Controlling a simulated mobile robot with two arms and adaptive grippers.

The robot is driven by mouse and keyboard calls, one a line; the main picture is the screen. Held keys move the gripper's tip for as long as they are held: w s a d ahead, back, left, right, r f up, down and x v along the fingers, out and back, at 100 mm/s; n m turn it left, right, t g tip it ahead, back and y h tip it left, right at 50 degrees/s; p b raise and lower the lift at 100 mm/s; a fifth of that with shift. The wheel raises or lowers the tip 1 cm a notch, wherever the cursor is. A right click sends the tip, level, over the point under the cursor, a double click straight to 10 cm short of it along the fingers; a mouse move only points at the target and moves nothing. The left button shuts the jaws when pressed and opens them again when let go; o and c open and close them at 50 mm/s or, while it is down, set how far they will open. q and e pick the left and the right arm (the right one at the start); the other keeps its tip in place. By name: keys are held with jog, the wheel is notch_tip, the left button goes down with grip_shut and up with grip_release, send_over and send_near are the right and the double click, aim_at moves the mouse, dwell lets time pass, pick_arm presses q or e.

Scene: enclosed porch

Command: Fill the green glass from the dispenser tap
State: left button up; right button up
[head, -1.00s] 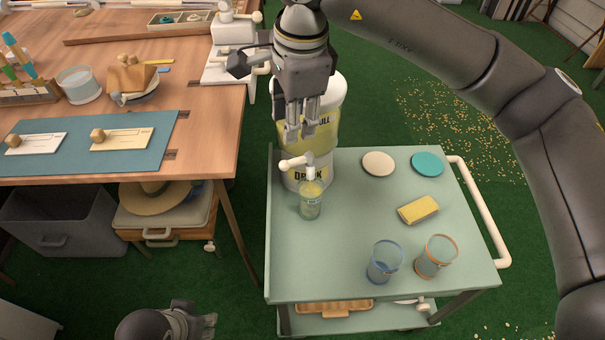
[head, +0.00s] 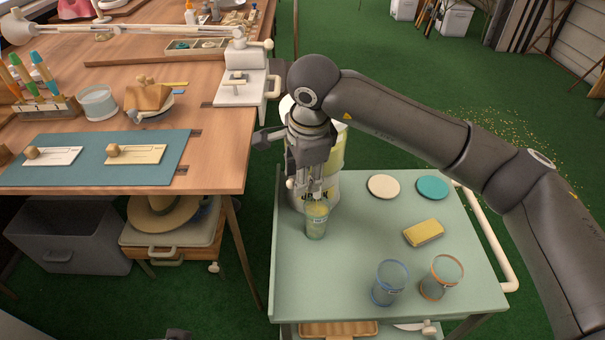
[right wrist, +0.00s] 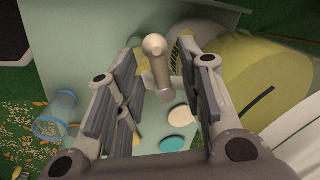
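The green glass (head: 316,222) stands upright on the green cart top, at the foot of the dispenser (head: 337,150) and under its tap. My right gripper (head: 312,188) points down in front of the dispenser, just above the glass, and hides the tap in the head view. In the right wrist view the cream tap lever (right wrist: 155,62) sits between the spread fingers of this gripper (right wrist: 162,82), with gaps visible on both sides. I cannot tell the liquid level in the glass. Only a dark bit of my left gripper (head: 178,335) shows at the bottom edge.
A blue-rimmed glass (head: 389,284) and an orange-rimmed glass (head: 440,278) stand at the cart's front. A yellow sponge (head: 423,232), a cream coaster (head: 383,187) and a teal coaster (head: 433,187) lie behind. A wooden workbench (head: 225,150) stands left of the cart.

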grip_shut()
jog(key=shift+w+a+m+h+b, duration=0.1)
jog(key=shift+w+m+h+b, duration=0.15)
jog(key=shift+m, duration=0.8)
jog(key=shift+w+a+m+h+b, duration=0.15)
jog(key=shift+w+m+b, duration=0.15)
jog(key=shift+m, duration=0.75)
grip_release()
jog(key=shift+r, duration=0.1)
notch_tip(320, 180, up, 12)
jog(key=s, duration=0.2)
jog(key=shift+s+f, duration=0.15)
jog(key=shift+f, duration=0.05)
